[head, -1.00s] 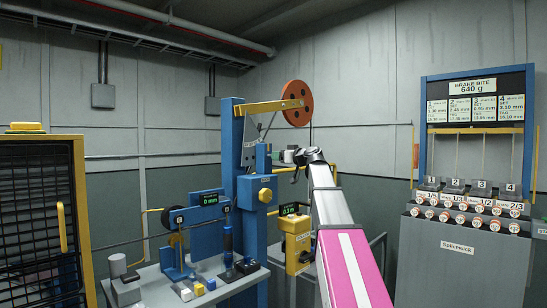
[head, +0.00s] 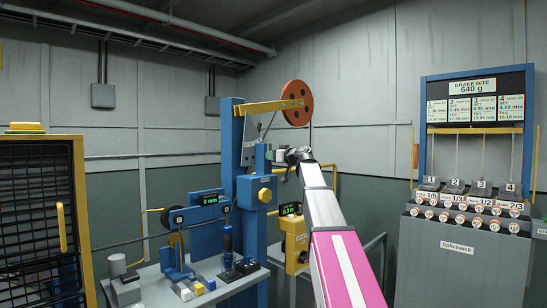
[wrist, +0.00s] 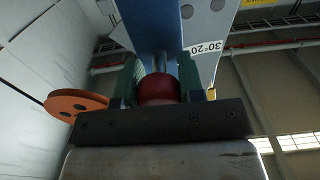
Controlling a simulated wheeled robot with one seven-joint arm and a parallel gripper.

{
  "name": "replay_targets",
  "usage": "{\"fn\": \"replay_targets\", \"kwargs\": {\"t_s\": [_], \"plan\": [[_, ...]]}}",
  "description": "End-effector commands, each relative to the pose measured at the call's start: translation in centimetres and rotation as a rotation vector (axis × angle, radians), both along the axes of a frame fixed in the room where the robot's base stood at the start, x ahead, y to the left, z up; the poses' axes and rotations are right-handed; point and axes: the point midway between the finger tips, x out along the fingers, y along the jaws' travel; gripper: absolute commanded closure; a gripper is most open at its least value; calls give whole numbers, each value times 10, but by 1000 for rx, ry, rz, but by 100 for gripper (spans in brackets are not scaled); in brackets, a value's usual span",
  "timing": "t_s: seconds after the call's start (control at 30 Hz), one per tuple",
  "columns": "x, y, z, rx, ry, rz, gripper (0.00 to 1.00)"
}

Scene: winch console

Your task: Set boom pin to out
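In the wrist view a round red knob (wrist: 158,89) on a metal shaft sits below a blue beam (wrist: 150,20). It appears to be the boom pin's knob. My gripper (wrist: 161,80) has its two green-faced fingers on either side of the knob. Whether the fingers press on it or leave a narrow gap is unclear. Part of the knob is hidden by the dark gripper body. In the head view my gripper (head: 288,158) is at the blue post (head: 241,160), below the yellow boom (head: 268,107); the knob cannot be made out there.
An orange-red pulley wheel (head: 296,103) is at the boom's end; it also shows in the wrist view (wrist: 76,105). A bench (head: 235,288) with small parts stands lower left.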

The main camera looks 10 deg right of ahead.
Motion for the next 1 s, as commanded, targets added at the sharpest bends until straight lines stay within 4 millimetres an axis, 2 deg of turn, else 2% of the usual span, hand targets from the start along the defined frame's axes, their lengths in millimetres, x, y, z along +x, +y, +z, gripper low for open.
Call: {"fn": "replay_targets", "kwargs": {"t_s": [0.3,0.57,0.6,0.63,0.67,1.0], "plan": [[-33,-23,0,-1,-1,-2,100],[-33,-24,0,-1,-1,-1,100],[-33,-24,0,-1,-1,-1,52],[-33,-24,0,-1,-1,-1,42],[-33,-24,0,-1,-1,-1,39],[-35,-25,0,0,0,-1,39]]}}
